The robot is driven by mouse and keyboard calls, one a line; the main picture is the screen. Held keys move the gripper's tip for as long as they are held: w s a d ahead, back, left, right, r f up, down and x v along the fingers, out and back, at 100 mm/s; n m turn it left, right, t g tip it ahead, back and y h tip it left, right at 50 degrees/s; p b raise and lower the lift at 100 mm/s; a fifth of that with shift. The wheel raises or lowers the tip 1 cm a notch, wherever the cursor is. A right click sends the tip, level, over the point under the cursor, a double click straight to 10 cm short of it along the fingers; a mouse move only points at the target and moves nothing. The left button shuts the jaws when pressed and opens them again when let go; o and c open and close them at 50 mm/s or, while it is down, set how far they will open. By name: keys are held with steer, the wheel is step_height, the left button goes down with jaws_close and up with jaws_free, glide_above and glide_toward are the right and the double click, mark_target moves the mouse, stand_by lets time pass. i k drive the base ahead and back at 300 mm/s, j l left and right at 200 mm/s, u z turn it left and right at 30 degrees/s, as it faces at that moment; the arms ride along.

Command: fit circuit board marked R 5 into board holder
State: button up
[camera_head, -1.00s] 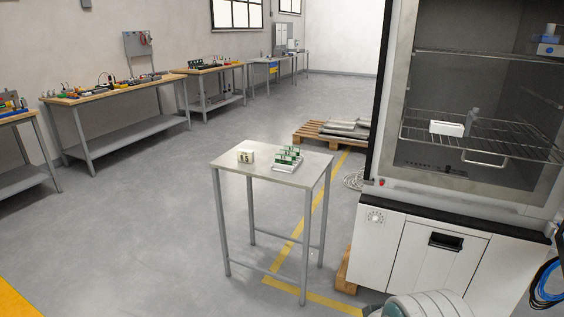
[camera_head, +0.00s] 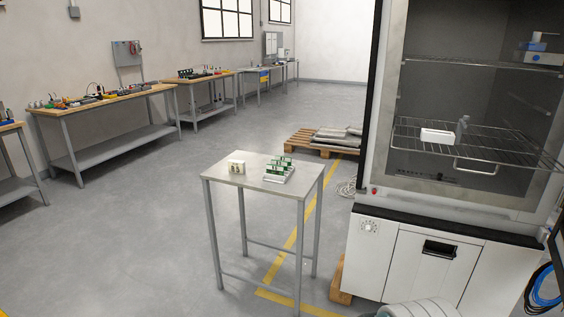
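A small metal table (camera_head: 222,174) stands in the middle of the camera_head view. On its top, a white tray-like holder (camera_head: 276,179) carries several green circuit boards (camera_head: 283,163) standing in a row. To its left stands a small pale block (camera_head: 236,167) with dark marks, too small to read surely. I cannot make out which board, if any, is marked R 5. A white box-like object (camera_head: 437,136) lies on the wire shelf of the chamber at the right; I cannot tell whether it is a board holder. My gripper is not in view.
The open test chamber (camera_head: 382,90) stands at the right on a white cabinet (camera_head: 390,258), with wire shelves (camera_head: 495,150) inside. A pallet (camera_head: 300,143) lies behind the table. Workbenches (camera_head: 100,97) line the left wall. The floor left of the table is clear.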

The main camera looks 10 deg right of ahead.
mark_target(438, 136)
steer(key=z, duration=1.25)
steer(key=u, duration=1.3)
steer(key=i, duration=0.7)
steer(key=i+l+u, duration=0.1)
steer(key=i, duration=0.65)
steer(key=i+l, duration=0.15)
steer(key=i, duration=0.55)
steer(key=i+l, duration=0.15)
steer(key=i, duration=0.6)
steer(key=u, duration=0.05)
